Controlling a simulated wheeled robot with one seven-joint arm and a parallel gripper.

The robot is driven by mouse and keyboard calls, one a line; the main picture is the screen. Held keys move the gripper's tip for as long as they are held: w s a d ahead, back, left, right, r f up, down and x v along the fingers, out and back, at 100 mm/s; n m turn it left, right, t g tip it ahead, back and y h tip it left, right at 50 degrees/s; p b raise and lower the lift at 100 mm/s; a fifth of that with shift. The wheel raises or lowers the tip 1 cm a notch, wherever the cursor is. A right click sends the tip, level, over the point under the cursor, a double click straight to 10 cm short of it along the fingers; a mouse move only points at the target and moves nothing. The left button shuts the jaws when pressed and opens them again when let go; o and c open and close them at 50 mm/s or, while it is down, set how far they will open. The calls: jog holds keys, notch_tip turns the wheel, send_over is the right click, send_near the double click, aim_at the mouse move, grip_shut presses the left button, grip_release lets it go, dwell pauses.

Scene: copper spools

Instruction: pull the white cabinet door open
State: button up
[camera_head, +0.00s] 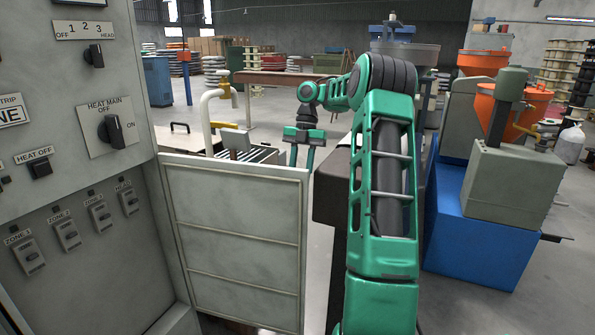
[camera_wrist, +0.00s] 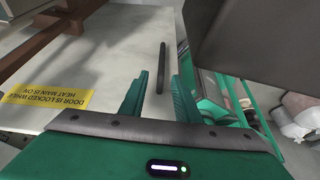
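The white cabinet door (camera_head: 235,240) stands swung out from the control cabinet (camera_head: 75,170), its inner face toward me in the head view. The wrist view shows its outer face (camera_wrist: 110,60) with a dark bar handle (camera_wrist: 162,68) and a yellow warning label (camera_wrist: 48,98). My gripper (camera_head: 301,163) is at the door's free upper edge, on the far side. In the wrist view my gripper (camera_wrist: 165,72) is open, with the handle between its two green fingers as seen there. I see gaps on both sides; whether the handle lies at fingertip depth I cannot tell. The handle is hidden in the head view.
A dark block-like machine part (camera_head: 332,190) stands just right of the door and close to my arm. A blue base with a grey machine (camera_head: 515,185) and orange hoppers (camera_head: 510,110) is farther right. Open floor (camera_head: 320,265) shows between the door and my arm.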

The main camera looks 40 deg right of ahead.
jog(key=shift+v, duration=1.1)
